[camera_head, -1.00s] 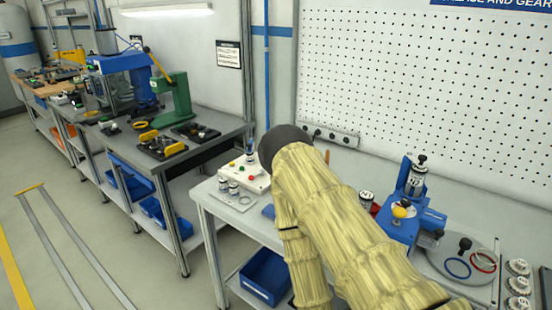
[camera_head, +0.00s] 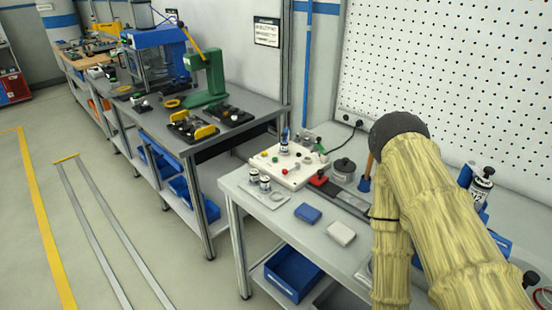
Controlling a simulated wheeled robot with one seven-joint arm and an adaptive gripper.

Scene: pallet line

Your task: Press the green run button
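A white control box (camera_head: 292,168) with small coloured buttons stands on the near grey workbench (camera_head: 255,203), left of my arm. Red and yellow spots show on its top, and a small green spot sits near its left part, too small to tell for sure as the run button. A blue-and-white bottle-like part stands at the box's back. My sleeved arm fills the right side of the head view, apart from the box in the picture. My gripper is out of view, so its opening and contact cannot be seen.
A blue block (camera_head: 307,213) and a white block (camera_head: 341,233) lie on the bench before the box. Small jars stand on a plate (camera_head: 265,195) at its left. A red part (camera_head: 319,180) and a grey round pot (camera_head: 344,168) stand right of the box. Floor at left is clear.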

